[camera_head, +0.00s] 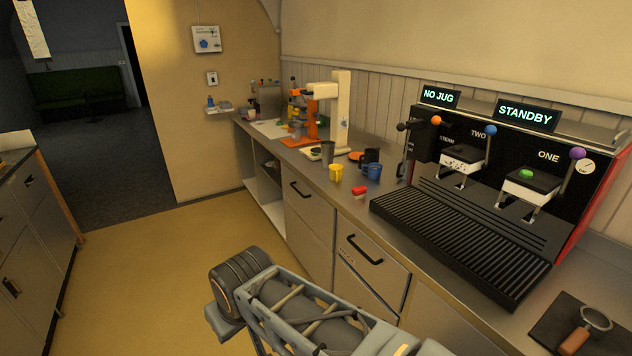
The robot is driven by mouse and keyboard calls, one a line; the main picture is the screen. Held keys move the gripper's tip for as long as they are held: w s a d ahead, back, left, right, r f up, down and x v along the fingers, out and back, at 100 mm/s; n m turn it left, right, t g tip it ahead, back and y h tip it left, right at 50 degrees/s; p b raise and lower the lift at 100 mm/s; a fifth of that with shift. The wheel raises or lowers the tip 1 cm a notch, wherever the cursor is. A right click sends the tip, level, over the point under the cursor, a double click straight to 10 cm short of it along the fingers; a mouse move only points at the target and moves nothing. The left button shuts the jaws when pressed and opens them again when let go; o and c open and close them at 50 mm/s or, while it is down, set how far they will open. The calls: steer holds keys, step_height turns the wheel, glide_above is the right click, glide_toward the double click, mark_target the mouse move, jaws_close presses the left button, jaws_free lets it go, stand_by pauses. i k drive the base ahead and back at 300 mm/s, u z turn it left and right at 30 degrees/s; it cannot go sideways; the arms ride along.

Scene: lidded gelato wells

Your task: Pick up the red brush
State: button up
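A small red block-shaped thing with a pale lower part, which looks like the red brush (360,190), lies on the steel counter (341,205). It is just right of a yellow cup (336,173) and left of the espresso machine's drip tray. Nothing is touching it from my arm. Part of my arm shows low in the middle of the picture, in front of the drawers. My gripper is not in view, so its state does not show.
The espresso machine (520,165) with its ribbed drip tray (460,235) fills the counter's right side. Blue and dark cups, an orange-and-white machine (341,110) and bottles stand farther back. A portafilter (594,319) lies front right. The floor (150,265) left of the counter is clear.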

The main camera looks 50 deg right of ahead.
mark_target(359, 192)
steer(key=z, duration=0.05)
steer(key=i, duration=2.05)
steer(key=z, duration=1)
steer(key=i, duration=1)
steer(key=z, duration=1.7)
steer(key=i, duration=0.65)
steer(key=z, duration=0.45)
